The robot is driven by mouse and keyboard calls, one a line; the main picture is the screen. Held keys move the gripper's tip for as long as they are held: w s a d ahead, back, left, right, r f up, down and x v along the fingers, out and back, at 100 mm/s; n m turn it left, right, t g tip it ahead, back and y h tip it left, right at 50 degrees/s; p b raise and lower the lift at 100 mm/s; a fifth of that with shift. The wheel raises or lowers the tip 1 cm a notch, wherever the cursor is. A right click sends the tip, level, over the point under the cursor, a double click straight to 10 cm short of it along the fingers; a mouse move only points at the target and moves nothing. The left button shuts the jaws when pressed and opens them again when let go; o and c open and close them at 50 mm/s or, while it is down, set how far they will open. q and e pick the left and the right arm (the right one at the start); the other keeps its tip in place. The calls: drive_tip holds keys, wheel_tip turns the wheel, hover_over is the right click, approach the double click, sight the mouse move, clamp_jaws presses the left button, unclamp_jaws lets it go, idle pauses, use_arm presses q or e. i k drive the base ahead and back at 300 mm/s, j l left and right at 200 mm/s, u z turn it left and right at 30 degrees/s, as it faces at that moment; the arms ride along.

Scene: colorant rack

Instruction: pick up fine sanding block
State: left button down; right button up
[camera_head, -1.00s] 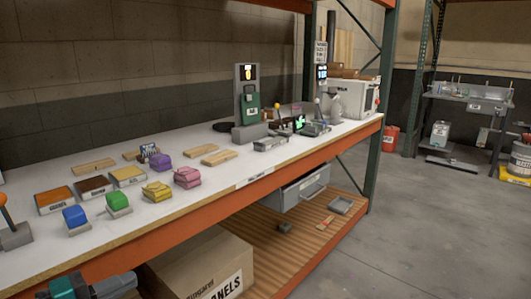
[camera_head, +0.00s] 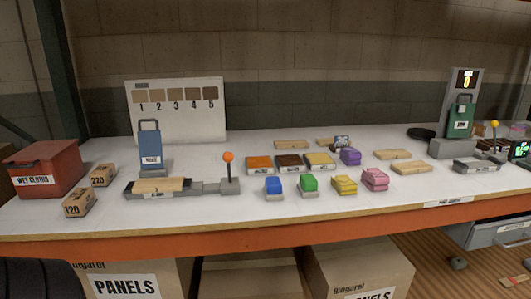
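Two small tan sanding blocks stand on the left part of the white workbench (camera_head: 320,218). The block marked 220 (camera_head: 103,175), the finer grit by its number, is the farther one. The block marked 120 (camera_head: 79,204) stands nearer the front edge, to its lower left. The two are close together but look apart. Neither gripper shows in the head view, so no hand is seen near the blocks.
A red wet-cloths box (camera_head: 45,169) stands left of the blocks. A grey fixture holding a wood panel (camera_head: 160,186), with an orange-knobbed lever (camera_head: 228,165), is to their right. Several coloured blocks fill mid-bench. Bare bench lies in front of the fixture.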

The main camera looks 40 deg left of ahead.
sight(104, 174)
drive_tip(key=u, duration=2.5)
drive_tip(key=i+j, duration=0.15)
drive_tip(key=j, duration=0.2)
drive_tip(key=i+j, duration=0.1)
drive_tip(key=j, duration=0.2)
drive_tip(key=i+j+z, duration=0.1)
drive_tip(key=j, duration=0.25)
drive_tip(key=i+j, duration=0.15)
drive_tip(key=j, duration=0.2)
drive_tip(key=i+j, duration=0.15)
drive_tip(key=j, duration=0.2)
